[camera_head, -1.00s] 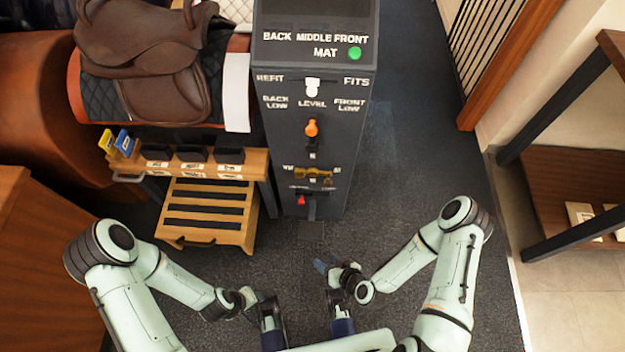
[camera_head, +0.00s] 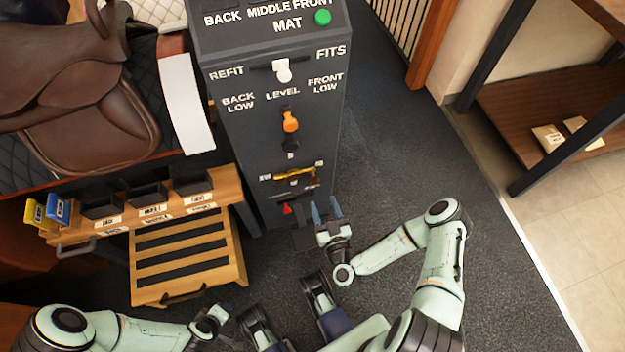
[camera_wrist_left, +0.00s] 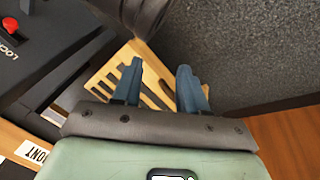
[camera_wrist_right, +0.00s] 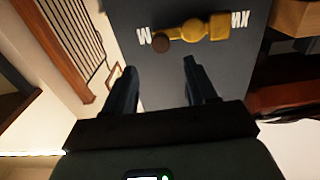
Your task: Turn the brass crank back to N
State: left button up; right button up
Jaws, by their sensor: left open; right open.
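The brass crank (camera_head: 293,176) sits low on the front of the dark grey cabinet (camera_head: 225,110). It lies roughly level between side letters, and a dark knob shows at one end. In the right wrist view the crank (camera_wrist_right: 193,30) is ahead of the fingertips, with a W by its knob end and other letters by its hub end. My right gripper (camera_head: 326,212) is open and empty, just below and right of the crank, apart from it. My left gripper (camera_wrist_left: 155,82) is open and empty, over the slatted wooden step; its fingers are hard to see in the head view.
Above the crank are an orange knob (camera_head: 290,122), a white switch (camera_head: 283,72) and a green button (camera_head: 323,17). A red knob (camera_head: 287,209) is below. A wooden step (camera_head: 190,262) stands left; a shelf (camera_head: 520,110) stands right. Carpet between is clear.

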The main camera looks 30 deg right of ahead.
aim_at(316, 182)
pick_arm(q)
jog(key=s+f+g+b, duration=0.2)
jog(key=s+f, duration=0.3)
jog(key=shift+s+a, duration=0.35)
jog(key=shift+a, duration=0.05)
pick_arm(e)
jog(key=x, duration=1)
jog(key=shift+a, duration=0.15)
jog(key=shift+c, duration=0.3)
grip_shut()
